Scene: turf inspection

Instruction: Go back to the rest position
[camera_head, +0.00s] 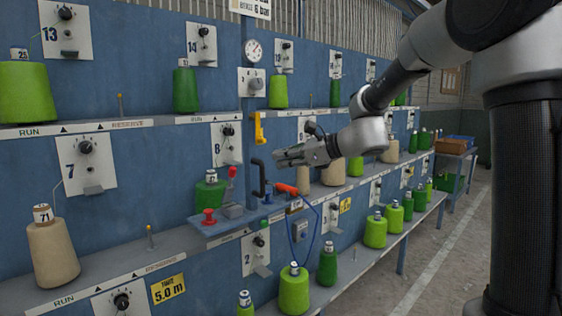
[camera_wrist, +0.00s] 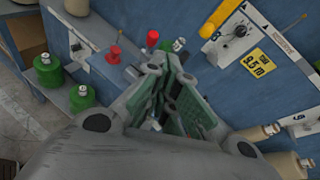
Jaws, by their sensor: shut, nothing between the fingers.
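My gripper (camera_head: 280,158) is shut and empty. In the head view it is held out in the air in front of the blue rack, pointing left, at the end of my arm, which comes in from the upper right. It appears near a black handle (camera_head: 259,177) and above an orange tool (camera_head: 285,188) with a blue hose; the exact gap cannot be told. In the wrist view the gripper (camera_wrist: 168,80) fills the lower middle, its green inner pads showing. No thread cone is held in it.
A small shelf (camera_head: 222,231) carries a red mushroom knob (camera_head: 208,217) and a red-topped lever (camera_head: 231,173). A yellow bracket (camera_head: 259,128) sticks out above. Green and beige cones line the rack, such as a beige cone (camera_head: 52,253). The floor aisle (camera_head: 425,275) at right looks clear.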

